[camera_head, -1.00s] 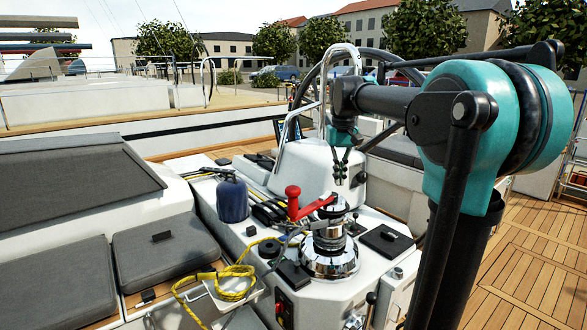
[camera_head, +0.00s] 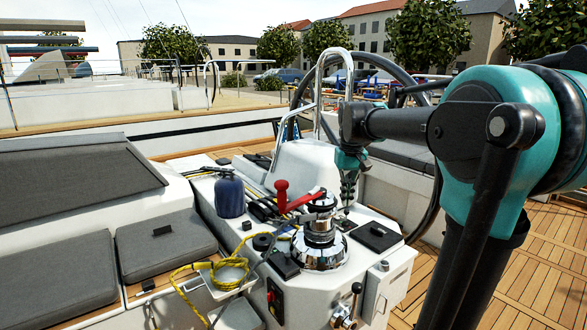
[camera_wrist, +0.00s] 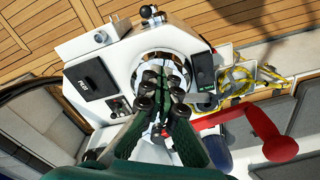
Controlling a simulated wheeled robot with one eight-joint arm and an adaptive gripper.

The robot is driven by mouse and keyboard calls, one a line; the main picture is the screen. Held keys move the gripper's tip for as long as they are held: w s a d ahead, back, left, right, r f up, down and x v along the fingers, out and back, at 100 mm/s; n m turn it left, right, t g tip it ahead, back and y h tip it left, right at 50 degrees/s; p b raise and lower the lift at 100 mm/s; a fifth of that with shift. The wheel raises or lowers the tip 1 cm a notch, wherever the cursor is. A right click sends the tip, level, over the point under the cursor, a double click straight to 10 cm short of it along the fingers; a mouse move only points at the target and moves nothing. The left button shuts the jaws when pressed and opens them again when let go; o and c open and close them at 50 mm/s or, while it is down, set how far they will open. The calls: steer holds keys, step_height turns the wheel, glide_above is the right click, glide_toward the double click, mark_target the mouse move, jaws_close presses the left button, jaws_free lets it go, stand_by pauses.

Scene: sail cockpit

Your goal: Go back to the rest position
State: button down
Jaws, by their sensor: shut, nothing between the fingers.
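My gripper (camera_head: 347,199) hangs from the dark and teal arm, fingers pointing down and together, with nothing held. It is just behind and right of the chrome winch (camera_head: 320,250) in the head view. In the wrist view my gripper (camera_wrist: 160,82) shows from above, its fingers together over the winch, partly hiding it. The winch handle has a red arm (camera_head: 304,201) and an upright red knob (camera_head: 281,190). In the wrist view the red handle (camera_wrist: 268,130) is right of the fingers, apart from them.
The steering wheel (camera_head: 436,200) and a steel rail (camera_head: 318,85) stand behind. Grey seat cushions (camera_head: 60,280) lie at left. Teak deck (camera_head: 560,260) is open at right.

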steer(key=s+d+f+t, duration=0.1)
steer(key=s+f, duration=0.9)
steer(key=f, duration=0.2)
steer(key=s+d+f+m+t, duration=0.1)
steer(key=s+d+f+t, duration=0.1)
steer(key=s+f, duration=0.7)
step_height(320, 180, down, 3)
steer(key=shift+s+f+t, duration=0.1)
steer(key=shift+s+t, duration=0.2)
steer(key=shift+s, duration=0.1)
steer(key=shift+d, duration=0.1)
